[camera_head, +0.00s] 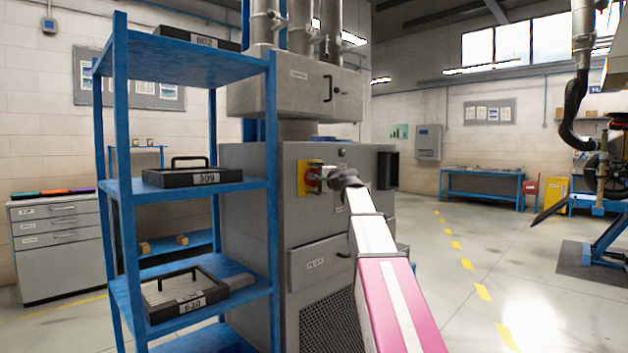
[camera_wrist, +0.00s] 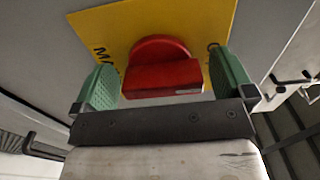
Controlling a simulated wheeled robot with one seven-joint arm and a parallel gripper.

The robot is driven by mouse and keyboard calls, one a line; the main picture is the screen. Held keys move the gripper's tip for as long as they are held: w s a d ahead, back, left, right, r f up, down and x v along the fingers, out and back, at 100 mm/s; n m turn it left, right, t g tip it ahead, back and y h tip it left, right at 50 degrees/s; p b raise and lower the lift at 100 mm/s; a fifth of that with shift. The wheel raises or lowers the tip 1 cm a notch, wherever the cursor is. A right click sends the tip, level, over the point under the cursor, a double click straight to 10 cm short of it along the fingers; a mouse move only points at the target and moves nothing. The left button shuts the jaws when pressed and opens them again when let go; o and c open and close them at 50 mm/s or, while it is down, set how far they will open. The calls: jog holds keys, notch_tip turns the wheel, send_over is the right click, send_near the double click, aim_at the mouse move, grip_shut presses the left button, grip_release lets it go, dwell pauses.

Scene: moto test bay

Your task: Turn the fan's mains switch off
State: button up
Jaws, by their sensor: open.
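The mains switch is a red rotary handle (camera_wrist: 162,72) on a yellow plate (camera_wrist: 185,22), with lettering partly hidden on the plate. In the head view the red switch (camera_head: 312,180) and its yellow plate (camera_head: 303,179) sit on the front of the grey fan cabinet (camera_head: 300,220). My gripper (camera_wrist: 165,85) is open, with one green finger on each side of the red handle. I cannot tell whether either finger touches it. In the head view my gripper (camera_head: 328,179) is at the switch and partly hides it.
A blue shelf rack (camera_head: 195,190) with black trays stands just left of the cabinet. A grey drawer unit (camera_head: 58,240) stands at the far left. The floor (camera_head: 450,300) to the right is clear, with a dashed yellow line. A blue workbench (camera_head: 482,182) stands at the back.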

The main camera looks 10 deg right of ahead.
jog(key=v, duration=1)
jog(key=shift+s, duration=0.2)
jog(key=shift+d+f, duration=0.1)
jog(key=s+a+f+n+g+h, duration=0.2)
jog(key=s+f+g, duration=0.1)
jog(key=f, duration=1)
jog(key=s+a+f+n+g+h, duration=0.1)
jog(key=s+a+f+g, duration=0.1)
jog(key=f, duration=1)
jog(key=s+a+f+n+g+h, duration=0.2)
jog(key=s+f+g, duration=0.1)
jog(key=f, duration=1)
jog(key=s+f+n+g+h, duration=0.5)
jog(key=s+f, duration=1.5)
jog(key=f, duration=0.4)
jog(key=shift+s+d+f+n+g+h, duration=0.15)
jog(key=shift+d+f+n+g+h, duration=0.25)
jog(key=shift+g, duration=0.4)
